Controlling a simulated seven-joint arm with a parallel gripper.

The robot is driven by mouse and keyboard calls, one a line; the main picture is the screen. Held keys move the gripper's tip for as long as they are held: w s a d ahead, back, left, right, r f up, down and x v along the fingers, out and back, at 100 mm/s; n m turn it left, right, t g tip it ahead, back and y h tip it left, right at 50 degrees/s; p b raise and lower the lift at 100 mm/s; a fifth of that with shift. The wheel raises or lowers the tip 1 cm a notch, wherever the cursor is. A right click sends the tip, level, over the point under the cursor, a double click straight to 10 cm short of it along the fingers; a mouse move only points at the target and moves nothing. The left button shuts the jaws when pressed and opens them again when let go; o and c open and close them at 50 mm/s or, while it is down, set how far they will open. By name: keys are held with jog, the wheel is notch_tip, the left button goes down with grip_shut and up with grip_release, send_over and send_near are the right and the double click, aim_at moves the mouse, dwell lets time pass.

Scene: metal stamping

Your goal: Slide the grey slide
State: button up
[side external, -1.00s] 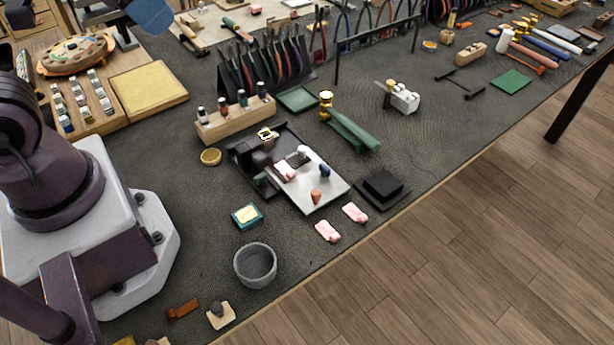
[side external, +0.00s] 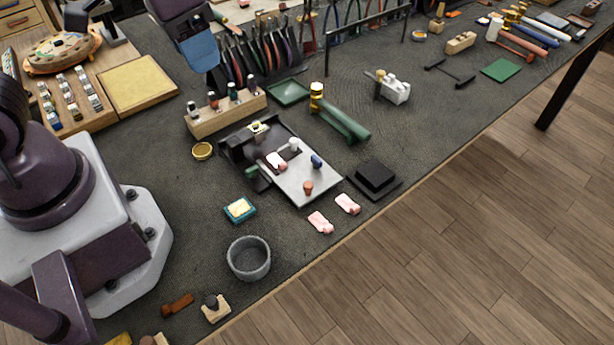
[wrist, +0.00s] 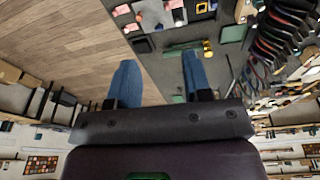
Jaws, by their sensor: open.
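A black stamping fixture (side external: 237,150) stands mid-bench in the side view, with a light grey plate (side external: 322,182) on its right. The plate carries a pink piece (side external: 277,161), a white knob (side external: 294,144), a blue knob (side external: 316,161) and an orange cone (side external: 308,187). I cannot tell for certain which part is the grey slide. The plate also shows at the top of the wrist view (wrist: 152,14). My gripper (side external: 202,52) is high above the bench, up and left of the fixture. Its blue fingers are apart and empty in the wrist view (wrist: 160,75).
A wooden holder with bottles (side external: 226,117) stands behind the fixture. A green-handled tool (side external: 343,125) and a black block (side external: 376,174) lie to its right. Two pink pieces (side external: 320,222) and a grey bowl (side external: 248,258) are in front. The bench's front edge is close by.

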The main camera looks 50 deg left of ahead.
aim_at(308, 184)
jog(key=w+d+f+n+g, duration=0.1)
jog(key=w+d+f+n, duration=0.35)
jog(key=f, duration=0.25)
jog(key=w+d+f+n+g, duration=0.1)
jog(key=w+d+f+n, duration=0.3)
jog(key=w+f+n, duration=0.25)
jog(key=shift+m, duration=0.5)
notch_tip(308, 184, down, 13)
jog(key=shift+s+d+r, duration=0.1)
jog(key=shift+d+r, duration=0.05)
jog(key=shift+r, duration=0.05)
jog(key=shift+c, duration=0.3)
grip_shut()
